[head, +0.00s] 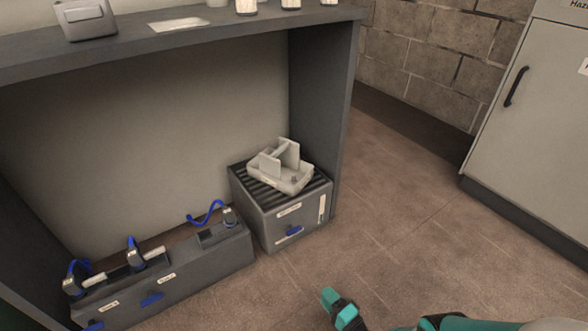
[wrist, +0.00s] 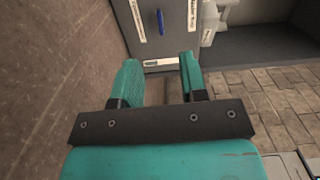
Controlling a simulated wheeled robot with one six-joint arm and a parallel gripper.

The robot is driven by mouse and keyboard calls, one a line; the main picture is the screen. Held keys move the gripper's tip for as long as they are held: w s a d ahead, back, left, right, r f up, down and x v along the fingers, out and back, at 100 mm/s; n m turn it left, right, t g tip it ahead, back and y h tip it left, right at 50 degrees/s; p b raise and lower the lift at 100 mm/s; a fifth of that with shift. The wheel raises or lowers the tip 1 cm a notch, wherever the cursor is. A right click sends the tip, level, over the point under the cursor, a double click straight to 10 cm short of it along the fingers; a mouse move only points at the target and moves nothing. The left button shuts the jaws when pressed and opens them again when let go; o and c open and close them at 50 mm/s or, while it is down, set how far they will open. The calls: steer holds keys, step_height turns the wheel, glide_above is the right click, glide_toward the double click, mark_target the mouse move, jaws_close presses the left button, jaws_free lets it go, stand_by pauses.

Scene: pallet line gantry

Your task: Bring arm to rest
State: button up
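My gripper (head: 338,307) shows at the bottom edge of the head view, low over the brown floor, with my arm running off to the right. In the wrist view my gripper (wrist: 160,78) has its two teal fingers well apart, with nothing between them. Beyond the fingertips in that view is a grey face with a blue handle and white labels; the fingers appear apart from it. Most of my arm is outside the head view.
A grey box (head: 278,222) with a pale device (head: 281,168) on its slatted top stands under the bench (head: 348,105). A long grey unit (head: 195,267) with blue cables lies left of it. A cabinet (head: 530,110) stands at right. The floor (head: 400,225) between is clear.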

steer(key=w+a+r+n+g+y, duration=0.2)
steer(key=w+a+r+n+g, duration=0.15)
steer(key=w+r, duration=0.45)
steer(key=w+a+r+n+g+y, duration=0.1)
steer(key=w+a+r+n+g, duration=0.25)
steer(key=w+r, duration=0.45)
step_height(320, 180, up, 17)
steer(key=w+a+n+g, duration=0.2)
steer(key=a+n+g, duration=0.1)
steer(key=n, duration=0.3)
steer(key=s+d+r+n+g+h, duration=0.1)
steer(key=s+d+r+n+h, duration=0.1)
steer(key=s+r, duration=0.55)
steer(key=s+d+r+n+g+h, duration=0.1)
steer(key=s+r+g+h, duration=0.2)
steer(key=r, duration=0.8)
steer(key=s+d+r+h, duration=0.2)
steer(key=s+d, duration=0.2)
steer(key=s, duration=0.5)
steer(key=s+d+r+n+h, duration=0.15)
steer(key=s+d, duration=0.25)
steer(key=s, duration=0.4)
steer(key=s+d+r+h, duration=0.1)
steer(key=s+d+r, duration=0.25)
steer(key=s, duration=0.55)
step_height(320, 180, up, 38)
steer(key=p, duration=3.8)
steer(key=shift+d+f+p, duration=0.2)
steer(key=shift+d+p, duration=0.05)
steer(key=shift+p, duration=0.15)
